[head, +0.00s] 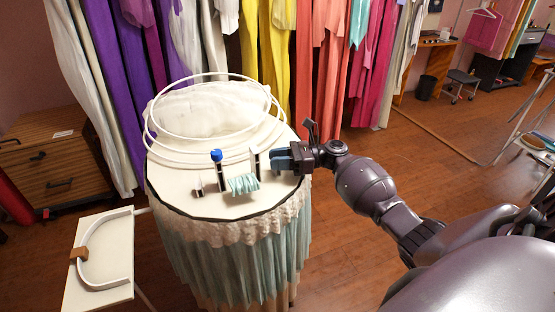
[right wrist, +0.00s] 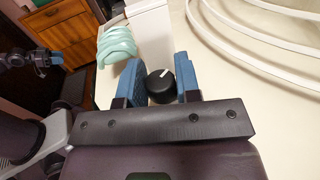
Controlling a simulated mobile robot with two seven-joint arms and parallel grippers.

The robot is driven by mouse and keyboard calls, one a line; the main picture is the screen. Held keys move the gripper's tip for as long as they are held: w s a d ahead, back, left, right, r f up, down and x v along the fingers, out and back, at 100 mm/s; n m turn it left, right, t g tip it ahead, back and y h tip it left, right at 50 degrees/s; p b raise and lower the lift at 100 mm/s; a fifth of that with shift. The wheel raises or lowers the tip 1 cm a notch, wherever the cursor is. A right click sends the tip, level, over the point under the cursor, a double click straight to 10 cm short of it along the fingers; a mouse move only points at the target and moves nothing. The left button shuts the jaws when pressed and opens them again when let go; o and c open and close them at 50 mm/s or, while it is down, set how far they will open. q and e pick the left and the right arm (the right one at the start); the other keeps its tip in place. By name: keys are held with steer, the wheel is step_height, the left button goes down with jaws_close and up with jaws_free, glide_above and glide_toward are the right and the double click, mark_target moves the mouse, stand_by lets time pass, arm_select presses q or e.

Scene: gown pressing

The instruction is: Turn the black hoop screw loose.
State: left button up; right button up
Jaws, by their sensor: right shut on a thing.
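The black hoop screw (right wrist: 160,86) is a round dark knob with a white mark on top. In the right wrist view it sits between the two blue fingers of my right gripper (right wrist: 160,82), which is shut on it. In the head view this gripper (head: 284,160) is at the right side of the round table, beside a pale upright block (head: 254,163), and hides the screw. A dark, blue-tipped shape at the left of the right wrist view looks like my left gripper (right wrist: 40,60); its jaws are too small to read.
The round draped table (head: 215,207) holds white hoops (head: 146,125), a blue-topped post (head: 217,156), a pleated teal roll (head: 243,184) and a small block (head: 197,188). Garments hang behind. A white board (head: 75,292) with a curved piece stands at lower left.

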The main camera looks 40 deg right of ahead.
steer(key=o, duration=0.9)
steer(key=shift+d, duration=0.1)
steer(key=v, duration=1)
steer(key=shift+s+d, duration=0.15)
steer(key=shift+d, duration=0.15)
